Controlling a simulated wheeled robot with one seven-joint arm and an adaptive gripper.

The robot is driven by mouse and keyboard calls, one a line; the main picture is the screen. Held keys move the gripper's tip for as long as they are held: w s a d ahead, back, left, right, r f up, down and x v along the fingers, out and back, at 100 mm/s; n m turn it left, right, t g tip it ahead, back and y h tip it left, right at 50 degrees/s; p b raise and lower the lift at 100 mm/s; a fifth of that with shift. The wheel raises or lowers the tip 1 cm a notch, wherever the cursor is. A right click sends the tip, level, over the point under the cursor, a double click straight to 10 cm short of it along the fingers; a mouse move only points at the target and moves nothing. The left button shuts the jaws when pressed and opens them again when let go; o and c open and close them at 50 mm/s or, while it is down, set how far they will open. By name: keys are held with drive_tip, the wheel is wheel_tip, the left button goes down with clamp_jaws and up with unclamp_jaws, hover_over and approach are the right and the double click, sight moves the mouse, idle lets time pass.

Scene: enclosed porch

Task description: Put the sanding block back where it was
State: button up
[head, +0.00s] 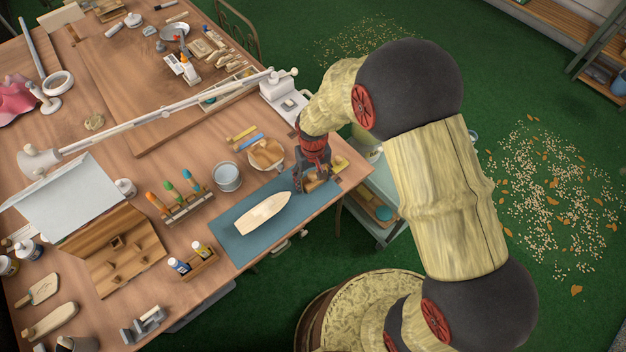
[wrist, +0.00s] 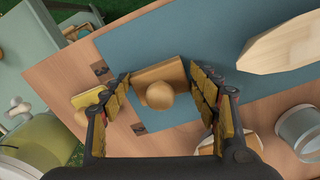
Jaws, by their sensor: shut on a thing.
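The sanding block is a wooden block with a round knob on top. In the wrist view the sanding block (wrist: 158,75) sits between the two fingers of my gripper (wrist: 166,88), over the corner of the blue mat. My gripper is shut on it. In the head view my gripper (head: 316,180) points down near the table's right edge, and the block is mostly hidden by the fingers. I cannot tell whether the block touches the surface. Two small dark marks (wrist: 100,68) show on bare wood beside the mat, with a yellowish piece (wrist: 88,98) near them.
A pale wooden boat hull (head: 263,213) lies on the blue mat (head: 232,243). A grey tub (head: 227,177) and a round wooden container (head: 266,154) stand close by. A rack of coloured-handled tools (head: 180,200) is left of the mat. A pale green cart (head: 375,215) stands beside the table.

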drive_tip(key=o, duration=1)
wheel_tip(320, 180, up, 13)
drive_tip(key=p, duration=0.3)
wheel_tip(320, 180, up, 9)
drive_tip(key=t, duration=0.1)
hover_over(313, 176)
drive_tip(key=s+d, duration=0.1)
drive_tip(key=d, duration=0.3)
drive_tip(key=s+d+r+m+t, duration=0.1)
drive_tip(key=s+d+r, duration=0.2)
drive_tip(key=s+r, duration=0.2)
drive_tip(key=s+d+r+m+t, duration=0.1)
drive_tip(key=s+d+r+t, duration=0.1)
drive_tip(key=s+r, duration=0.4)
drive_tip(key=s+d+r+t, duration=0.1)
drive_tip(key=s+d+r, duration=0.4)
drive_tip(key=s+r, duration=0.1)
drive_tip(key=shift+s+d+r+m+t, duration=0.15)
drive_tip(key=shift+s+m+t, duration=0.2)
drive_tip(key=shift+s, duration=0.4)
